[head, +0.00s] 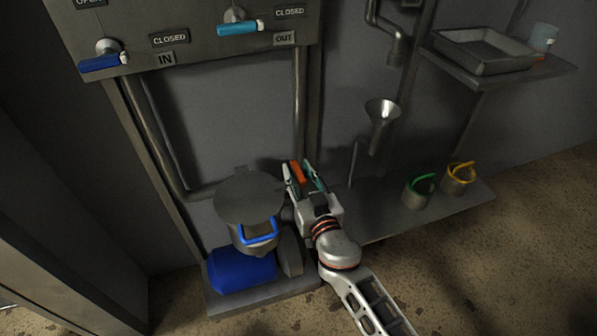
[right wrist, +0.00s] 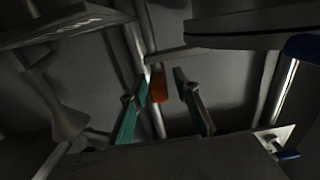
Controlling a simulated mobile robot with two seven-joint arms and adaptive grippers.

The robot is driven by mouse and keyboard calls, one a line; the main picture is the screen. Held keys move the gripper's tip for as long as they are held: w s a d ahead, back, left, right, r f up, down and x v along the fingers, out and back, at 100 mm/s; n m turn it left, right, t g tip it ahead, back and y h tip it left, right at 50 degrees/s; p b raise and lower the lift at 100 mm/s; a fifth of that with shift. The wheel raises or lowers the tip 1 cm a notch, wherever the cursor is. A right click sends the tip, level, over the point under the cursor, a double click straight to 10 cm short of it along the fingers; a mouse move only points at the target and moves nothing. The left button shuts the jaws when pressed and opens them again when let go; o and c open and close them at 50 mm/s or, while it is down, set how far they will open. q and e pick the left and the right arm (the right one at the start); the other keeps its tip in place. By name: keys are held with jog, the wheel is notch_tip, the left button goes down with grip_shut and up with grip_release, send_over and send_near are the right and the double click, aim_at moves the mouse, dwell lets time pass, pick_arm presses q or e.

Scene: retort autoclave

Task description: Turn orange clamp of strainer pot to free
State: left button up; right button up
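The strainer pot (head: 250,236) is grey with a blue handle (head: 258,238) and a wide dark disc-shaped lid (head: 248,195). The orange clamp (head: 298,174) shows just right of the lid. My right gripper (head: 304,172) reaches it from the front right. In the right wrist view, the clamp (right wrist: 158,83) lies between the two fingertips (right wrist: 165,72), close to the left finger, with a gap to the right finger. The fingers are apart and not closed on it. Whether the left finger touches it, I cannot tell. My left gripper is not in view.
A blue cylinder (head: 240,270) lies beneath the pot. A panel above carries a blue valve handle (head: 103,64) and a light-blue one (head: 240,28). A funnel (head: 381,112), green-handled cup (head: 417,192) and yellow-handled cup (head: 458,179) are to the right. A tray (head: 440,38) sits on a shelf.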

grip_shut()
